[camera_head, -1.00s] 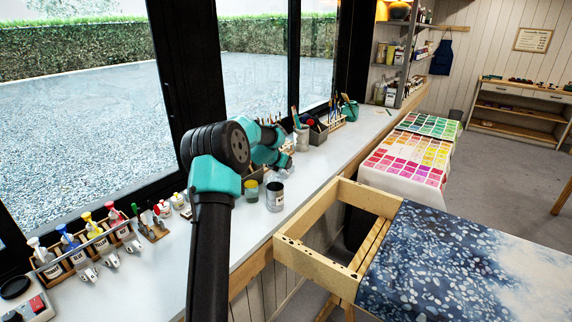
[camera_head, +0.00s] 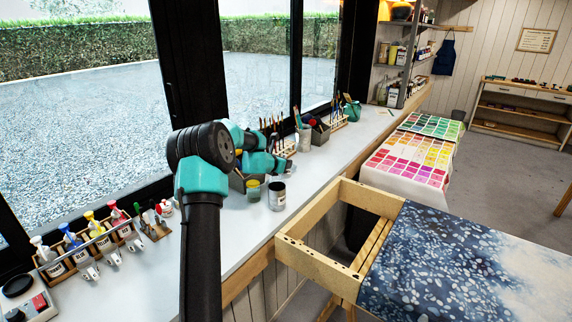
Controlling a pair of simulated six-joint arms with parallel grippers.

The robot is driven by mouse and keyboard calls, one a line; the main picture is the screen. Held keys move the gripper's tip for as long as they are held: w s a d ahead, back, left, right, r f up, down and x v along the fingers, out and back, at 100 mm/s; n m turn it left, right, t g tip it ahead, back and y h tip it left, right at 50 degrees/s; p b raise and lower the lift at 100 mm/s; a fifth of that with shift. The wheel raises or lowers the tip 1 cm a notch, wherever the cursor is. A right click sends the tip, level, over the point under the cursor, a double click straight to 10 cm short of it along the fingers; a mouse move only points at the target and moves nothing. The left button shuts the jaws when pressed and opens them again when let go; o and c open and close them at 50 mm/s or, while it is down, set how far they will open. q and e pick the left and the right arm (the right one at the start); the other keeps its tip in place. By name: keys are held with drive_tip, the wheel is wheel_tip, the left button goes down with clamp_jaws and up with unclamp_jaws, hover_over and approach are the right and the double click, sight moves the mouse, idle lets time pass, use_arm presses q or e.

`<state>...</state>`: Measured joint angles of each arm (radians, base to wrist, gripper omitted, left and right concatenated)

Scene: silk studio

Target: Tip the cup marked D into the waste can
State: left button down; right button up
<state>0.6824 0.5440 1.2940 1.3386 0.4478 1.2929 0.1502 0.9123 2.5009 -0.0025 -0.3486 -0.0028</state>
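A small glass cup (camera_head: 253,191) with yellow-green contents stands upright on the white window counter. A grey metal can (camera_head: 277,197) stands upright just right of it. I cannot read a letter D on either one, and no waste can is clearly marked. My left arm reaches up from the bottom. Its teal wrist parts extend right, above and behind the cup and can. My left gripper (camera_head: 283,164) is small and partly hidden at the wrist's end, apart from the cup; its fingers cannot be made out. My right gripper is not in view.
Dropper bottles in a rack (camera_head: 88,246) stand at the left of the counter. Brush holders and a grey pot (camera_head: 304,140) stand behind my wrist. A wooden frame (camera_head: 318,262) and blue patterned cloth (camera_head: 440,270) lie right. The counter in front of the can is clear.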

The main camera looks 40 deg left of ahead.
use_arm(q)
drive_tip(key=shift+s+a, duration=0.1)
drive_tip(key=shift+s+r+t, duration=0.25)
drive_tip(key=shift+s+t, duration=0.45)
drive_tip(key=shift+t, duration=0.6)
drive_tip(key=shift+s+r+t, duration=0.2)
drive_tip(key=shift+s+t, duration=0.45)
drive_tip(key=shift+t, duration=0.65)
drive_tip(key=shift+s+d+r+t+y, duration=0.2)
drive_tip(key=shift+s+t, duration=0.45)
drive_tip(key=shift+t, duration=0.3)
drive_tip(key=shift+s+d+r+t+y, duration=0.1)
drive_tip(key=shift+s+t+y, duration=0.1)
drive_tip(key=shift+s+t, duration=0.6)
drive_tip(key=shift+w, duration=0.2)
